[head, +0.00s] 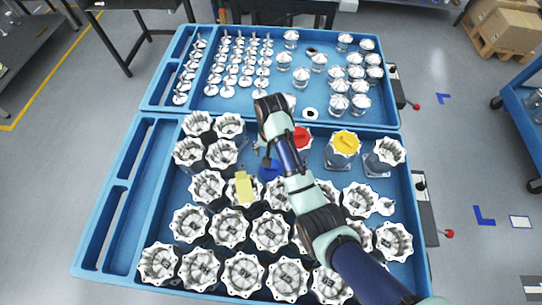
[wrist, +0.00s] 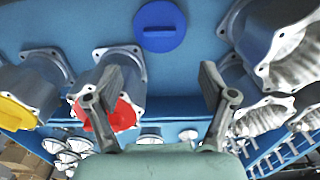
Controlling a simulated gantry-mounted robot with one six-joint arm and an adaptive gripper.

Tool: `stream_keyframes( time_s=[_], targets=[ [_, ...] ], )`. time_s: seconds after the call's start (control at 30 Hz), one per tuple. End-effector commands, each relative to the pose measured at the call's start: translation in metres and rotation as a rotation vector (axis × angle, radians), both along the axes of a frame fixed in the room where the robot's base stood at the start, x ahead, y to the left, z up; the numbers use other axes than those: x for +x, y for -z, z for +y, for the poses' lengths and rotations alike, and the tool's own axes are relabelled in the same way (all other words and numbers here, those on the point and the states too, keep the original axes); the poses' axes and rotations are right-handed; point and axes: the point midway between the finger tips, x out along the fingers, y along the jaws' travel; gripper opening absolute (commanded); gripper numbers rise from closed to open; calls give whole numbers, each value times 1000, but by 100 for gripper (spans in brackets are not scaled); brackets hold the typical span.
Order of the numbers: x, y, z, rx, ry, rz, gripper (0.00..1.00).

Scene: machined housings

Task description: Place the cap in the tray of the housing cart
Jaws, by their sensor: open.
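A round blue cap (wrist: 160,26) with a raised bar lies on the blue floor of the tray (wrist: 185,60) in the wrist view. In the head view the blue cap (head: 268,171) is partly hidden by my arm, among the housings. My gripper (wrist: 163,82) is open, with nothing between its fingers, and is apart from the blue cap. A red cap (wrist: 122,114) sits on a housing beside the left finger; it also shows in the head view (head: 301,138). A yellow cap (wrist: 16,112) sits on another housing and also shows in the head view (head: 346,141).
Several silver housings (head: 243,272) fill the near tray of the blue cart (head: 110,215) closely. The far tray holds rows of small metal parts (head: 228,66). Bare tray floor shows around the blue cap.

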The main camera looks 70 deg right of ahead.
Motion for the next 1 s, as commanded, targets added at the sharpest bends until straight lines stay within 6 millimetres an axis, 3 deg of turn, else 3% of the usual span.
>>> stream_keyframes(
  time_s=[0.53,0.6,0.67,0.77,0.83,0.9,1.0],
  targets=[
    [0,-6,0,0,-1,0,82],
    [8,-8,6,-17,-30,-13,82],
    [29,-13,22,-62,-105,-51,82],
    [88,-38,81,-202,-346,-181,82],
    [127,-67,144,-325,-560,-312,82],
    [149,-103,213,-444,-760,-454,82],
    [154,-155,301,-587,-991,-648,82]
  ],
)
